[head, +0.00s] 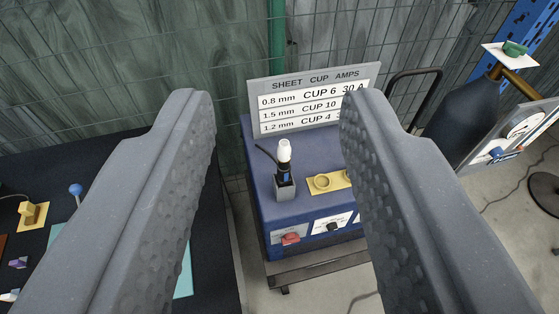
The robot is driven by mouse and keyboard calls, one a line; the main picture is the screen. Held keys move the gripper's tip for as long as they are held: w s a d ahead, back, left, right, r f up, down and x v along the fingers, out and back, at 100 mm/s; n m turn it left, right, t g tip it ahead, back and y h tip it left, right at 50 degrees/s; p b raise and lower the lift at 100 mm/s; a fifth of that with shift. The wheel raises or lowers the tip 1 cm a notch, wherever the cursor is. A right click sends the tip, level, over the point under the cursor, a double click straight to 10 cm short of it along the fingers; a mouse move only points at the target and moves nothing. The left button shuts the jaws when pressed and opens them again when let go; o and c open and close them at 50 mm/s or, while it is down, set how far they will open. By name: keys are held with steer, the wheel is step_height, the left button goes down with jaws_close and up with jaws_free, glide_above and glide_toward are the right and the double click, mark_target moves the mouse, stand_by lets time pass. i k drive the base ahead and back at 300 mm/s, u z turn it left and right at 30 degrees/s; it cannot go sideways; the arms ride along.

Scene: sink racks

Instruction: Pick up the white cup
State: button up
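The white cup (284,150) is a small pale nozzle on top of a dark torch-like body (284,171). It stands upright in a small grey holder (285,188) on top of a blue box (262,205). My gripper (278,106) is open and empty, its two grey fingers wide apart in the foreground. The cup appears between the fingers, farther away, and neither finger touches it. The right finger hides part of the box's right side.
A sign (312,98) listing sheet, cup and amps stands behind the cup. A yellow plate (321,183) with a round recess lies right of the holder. A dark table (100,165) is at left. A wire mesh fence (150,45) closes the back.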

mark_target(284, 151)
steer(key=u, duration=2.65)
steer(key=k, duration=0.6)
steer(key=z, duration=1.75)
steer(key=i, duration=1)
steer(key=u, duration=0.05)
